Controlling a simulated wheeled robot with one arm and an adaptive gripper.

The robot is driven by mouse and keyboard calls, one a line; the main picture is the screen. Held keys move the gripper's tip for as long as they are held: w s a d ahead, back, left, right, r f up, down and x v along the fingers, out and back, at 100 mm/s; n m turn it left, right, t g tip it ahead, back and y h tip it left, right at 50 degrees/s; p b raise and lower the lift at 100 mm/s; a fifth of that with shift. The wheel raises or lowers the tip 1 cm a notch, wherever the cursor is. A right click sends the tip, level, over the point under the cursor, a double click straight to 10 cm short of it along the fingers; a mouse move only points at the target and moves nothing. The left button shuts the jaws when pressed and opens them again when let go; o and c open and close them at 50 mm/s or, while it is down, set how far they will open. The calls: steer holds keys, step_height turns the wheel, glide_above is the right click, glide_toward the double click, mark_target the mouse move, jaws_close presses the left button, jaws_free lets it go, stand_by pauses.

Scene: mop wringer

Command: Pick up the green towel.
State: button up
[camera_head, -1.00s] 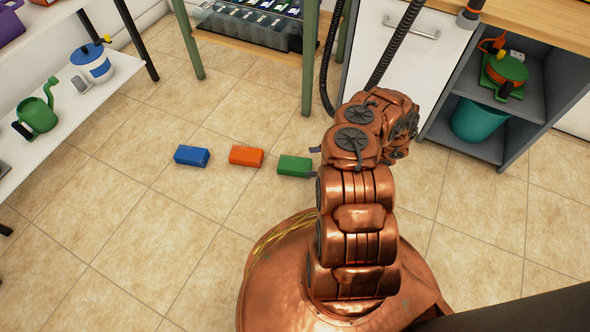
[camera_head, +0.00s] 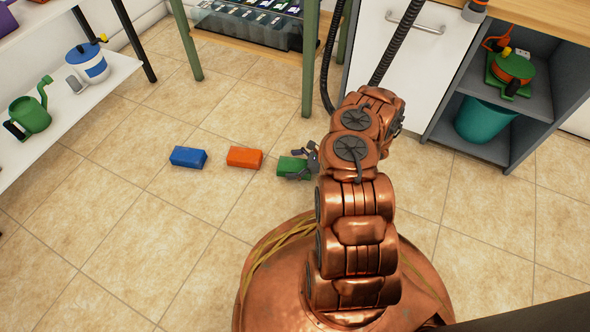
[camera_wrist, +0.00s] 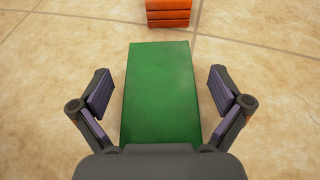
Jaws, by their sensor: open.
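The green towel (camera_head: 291,167) is a folded block lying on the tiled floor, at the right end of a row of three. In the wrist view the green towel (camera_wrist: 160,92) fills the middle, its near end hidden by my gripper's body. My gripper (camera_wrist: 161,92) is open, with one finger on each side of the towel and a gap of floor showing on both sides. In the head view my gripper (camera_head: 306,166) is over the towel's right part, which it partly covers. I cannot tell the exact height of the fingers above the floor.
An orange folded block (camera_head: 244,157) lies just left of the towel, and a blue one (camera_head: 188,157) lies further left. A grey cabinet (camera_head: 470,142) stands at the right. The floor at the lower left is clear.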

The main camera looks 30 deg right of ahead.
steer(key=c, duration=1.3)
steer(key=shift+o, duration=0.2)
steer(key=shift+r, duration=0.1)
